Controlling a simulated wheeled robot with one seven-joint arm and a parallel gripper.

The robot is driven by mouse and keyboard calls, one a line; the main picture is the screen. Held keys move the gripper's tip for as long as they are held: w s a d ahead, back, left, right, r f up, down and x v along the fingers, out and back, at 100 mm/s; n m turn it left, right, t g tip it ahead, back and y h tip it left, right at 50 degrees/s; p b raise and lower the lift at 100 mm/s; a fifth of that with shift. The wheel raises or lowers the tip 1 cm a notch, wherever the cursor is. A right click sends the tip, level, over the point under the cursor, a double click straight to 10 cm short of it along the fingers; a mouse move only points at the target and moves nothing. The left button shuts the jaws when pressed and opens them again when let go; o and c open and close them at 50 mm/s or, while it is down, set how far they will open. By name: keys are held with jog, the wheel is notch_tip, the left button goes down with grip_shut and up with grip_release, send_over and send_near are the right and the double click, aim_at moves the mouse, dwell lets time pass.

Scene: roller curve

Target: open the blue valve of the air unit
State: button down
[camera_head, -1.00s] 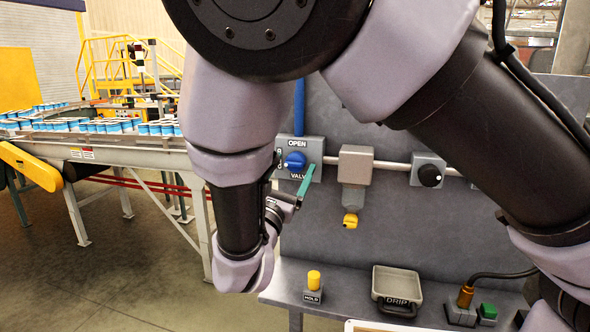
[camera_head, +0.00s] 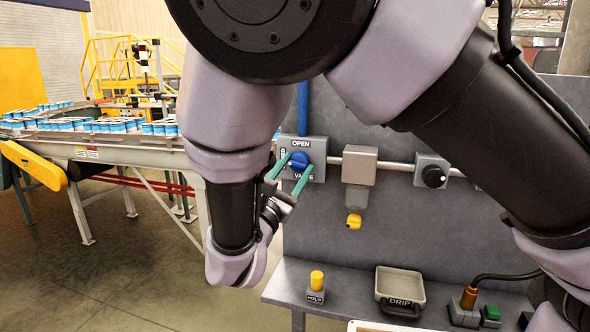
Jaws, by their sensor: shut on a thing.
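The blue valve (camera_head: 300,161) is a round knob on a grey plate marked OPEN at the top and VALVE below, on the grey panel. My gripper (camera_head: 293,168) is at the knob, with one teal finger on its left side and the other on its lower right. The fingers are shut on the knob. The exact angle of the knob's pointer is hard to tell.
Right of the valve are a grey filter (camera_head: 358,180) with a yellow tip and a black knob (camera_head: 434,176). On the shelf below stand a yellow HOLD button (camera_head: 316,281), a DRIP tray (camera_head: 400,311) and a green button (camera_head: 492,312). A conveyor (camera_head: 130,151) with cans is at left.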

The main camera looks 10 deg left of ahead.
jog(key=m+g+h, duration=0.1)
jog(key=m, duration=0.2)
jog(key=m+h, duration=0.1)
jog(key=m, duration=0.2)
jog(key=shift+a+r+g, duration=0.1)
jog(key=shift+g, duration=0.3)
jog(key=m, duration=0.2)
jog(key=m+g+h, duration=0.1)
jog(key=m, duration=0.1)
jog(key=shift+a+r+g, duration=0.1)
jog(key=shift+g, duration=0.2)
jog(key=m+g, duration=0.1)
jog(key=m, duration=0.3)
jog(key=shift+r+m+g, duration=0.1)
jog(key=shift+m+g, duration=0.3)
jog(key=shift+r+m+g+y, duration=0.1)
jog(key=shift+m+g+y, duration=0.3)
jog(key=shift+m, duration=1)
jog(key=shift+c, duration=1.4)
grip_release()
